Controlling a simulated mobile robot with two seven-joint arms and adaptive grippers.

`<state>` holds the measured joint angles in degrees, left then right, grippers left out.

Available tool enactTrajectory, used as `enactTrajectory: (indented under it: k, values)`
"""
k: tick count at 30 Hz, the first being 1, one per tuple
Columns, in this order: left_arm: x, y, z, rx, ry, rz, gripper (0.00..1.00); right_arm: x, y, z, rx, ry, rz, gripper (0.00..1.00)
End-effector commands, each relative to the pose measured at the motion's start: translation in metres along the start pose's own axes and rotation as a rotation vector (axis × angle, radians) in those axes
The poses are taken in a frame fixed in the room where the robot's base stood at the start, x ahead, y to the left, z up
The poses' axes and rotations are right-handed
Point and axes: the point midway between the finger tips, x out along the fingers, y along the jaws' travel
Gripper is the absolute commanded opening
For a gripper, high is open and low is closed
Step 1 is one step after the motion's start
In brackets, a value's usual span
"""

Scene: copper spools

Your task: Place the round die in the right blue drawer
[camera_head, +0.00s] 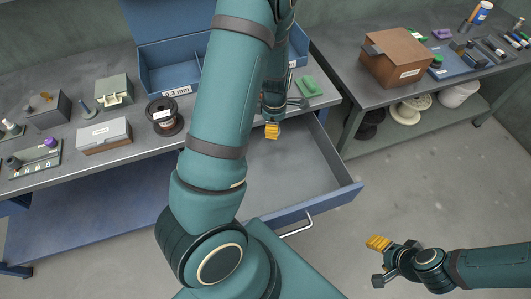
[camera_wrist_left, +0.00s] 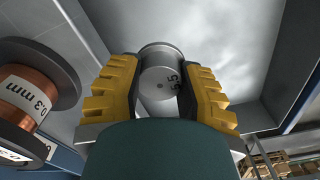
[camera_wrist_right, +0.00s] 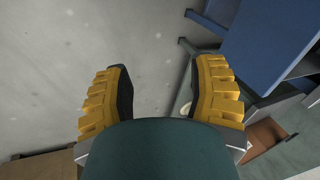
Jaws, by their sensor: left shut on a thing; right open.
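The round die (camera_wrist_left: 162,78) is a grey metal cylinder marked 5.5, seen in the left wrist view. My left gripper (camera_wrist_left: 163,88) is shut on it, one yellow finger on each side. In the head view my left gripper (camera_head: 272,130) is over the back part of the open blue drawer (camera_head: 325,203); I cannot make out the die there. The drawer is pulled out, its grey floor looks empty, and my left arm hides its left part. My right gripper (camera_head: 378,262) is open and empty, low at the right; its spread fingers also show in the right wrist view (camera_wrist_right: 160,95).
A copper spool (camera_head: 164,116) stands on the left workbench; it also shows in the left wrist view (camera_wrist_left: 35,95). A blue bin (camera_head: 170,70) and a green block (camera_head: 308,86) are near the drawer. A brown box (camera_head: 395,57) sits on the right bench. Open floor lies between.

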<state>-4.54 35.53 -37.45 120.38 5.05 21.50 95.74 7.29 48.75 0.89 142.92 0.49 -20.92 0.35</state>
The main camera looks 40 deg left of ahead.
Motion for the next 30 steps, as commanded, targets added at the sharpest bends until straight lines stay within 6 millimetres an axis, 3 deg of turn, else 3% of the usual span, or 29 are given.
enactTrajectory:
  k: [1, 9, 20, 27, 30]
  values:
    - [0.018, 0.0, -0.001, -0.001, 0.003, -0.004, 0.0, 0.006, 0.002, 0.002, -0.001, -0.004, 0.0, 0.57]
    - [0.079, 0.0, 0.001, 0.005, 0.002, -0.003, 0.0, 0.019, 0.007, 0.009, -0.005, -0.018, -0.002, 0.57]
    - [0.108, 0.001, 0.002, 0.005, 0.001, 0.0, 0.0, 0.024, 0.009, 0.011, -0.007, -0.024, -0.002, 0.57]
    - [0.143, 0.001, 0.002, 0.006, 0.001, -0.001, 0.0, 0.031, 0.012, 0.015, -0.009, -0.03, -0.003, 0.57]
    - [0.147, 0.001, 0.003, 0.006, -0.001, 0.0, 0.0, 0.031, 0.012, 0.015, -0.009, -0.031, -0.003, 0.57]
